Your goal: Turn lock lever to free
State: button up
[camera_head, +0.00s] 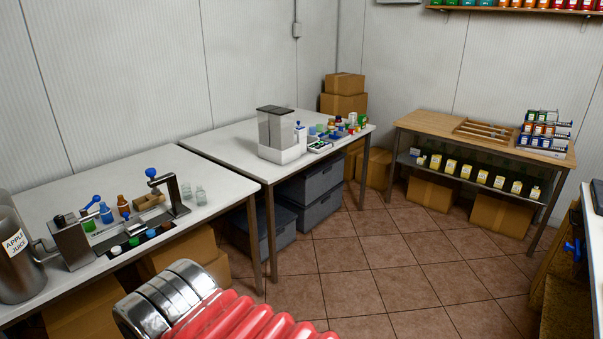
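Several blue-handled parts are in view, and I cannot tell which is the lock lever. A blue knob (151,172) tops a dark metal post beside a brown block (149,201). A blue handle (573,248) shows on a dark upright at the right edge, partly cut off. No lock state can be read at this size. My gripper's fingers are not in view.
The left table (232,190) also holds small bottles, coloured caps and a steel apple juice container (16,255). A middle table (222,141) carries a clear-fronted dispenser (277,133). A wooden table (431,122) stands at the back right. The tiled floor (380,265) between is clear.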

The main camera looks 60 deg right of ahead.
aim_at(575, 249)
jog(key=z, duration=3.75)
jog(key=i, duration=1)
